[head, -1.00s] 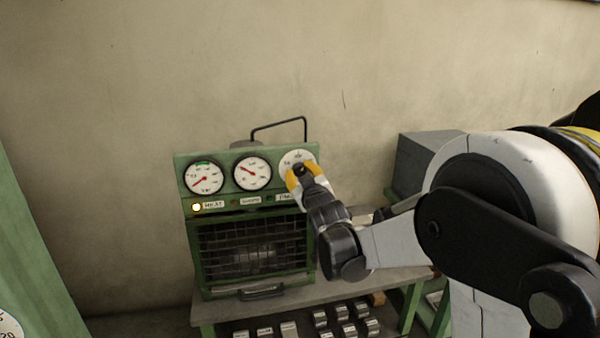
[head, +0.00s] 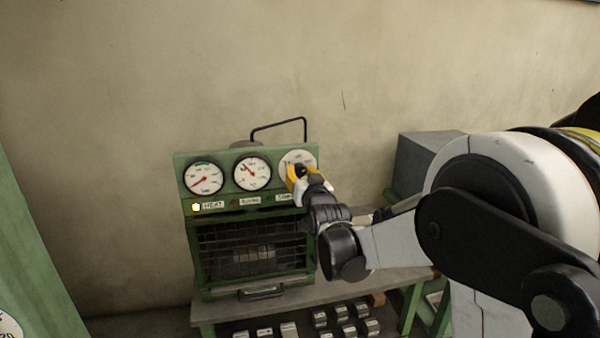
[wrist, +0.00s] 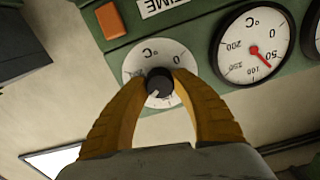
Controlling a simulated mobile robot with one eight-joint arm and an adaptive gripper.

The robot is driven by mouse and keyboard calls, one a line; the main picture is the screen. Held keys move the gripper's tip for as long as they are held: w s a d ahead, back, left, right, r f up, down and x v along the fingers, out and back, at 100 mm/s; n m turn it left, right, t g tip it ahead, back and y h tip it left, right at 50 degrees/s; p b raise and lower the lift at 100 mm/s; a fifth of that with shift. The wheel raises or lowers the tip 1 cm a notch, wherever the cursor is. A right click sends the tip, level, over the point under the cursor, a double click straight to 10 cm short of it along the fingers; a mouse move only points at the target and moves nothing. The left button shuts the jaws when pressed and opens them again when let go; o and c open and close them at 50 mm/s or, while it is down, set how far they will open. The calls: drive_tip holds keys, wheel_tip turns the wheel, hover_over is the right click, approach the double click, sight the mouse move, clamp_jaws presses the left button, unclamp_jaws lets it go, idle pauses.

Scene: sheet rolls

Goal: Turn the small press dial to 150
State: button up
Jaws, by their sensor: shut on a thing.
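The small press dial (head: 290,160) is a white round face at the right end of the green press panel, largely hidden by my gripper in the head view. In the wrist view its black knob (wrist: 158,88) sits at the centre of the white face (wrist: 135,62), with "°C" and "0" readable and the other marks covered. My gripper (wrist: 160,80), with yellow fingers, is shut on the knob, one finger on each side. It also shows in the head view (head: 298,173). The neighbouring °C gauge (wrist: 238,70) has a red needle near 50.
The green press (head: 255,250) stands on a grey bench (head: 370,284). A wire handle (head: 280,125) rises above the panel. A grey box (head: 425,155) stands to the right.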

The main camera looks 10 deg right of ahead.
drive_tip(key=shift+r, duration=0.1)
drive_tip(key=o, duration=1.2)
drive_tip(key=s, duration=1.2)
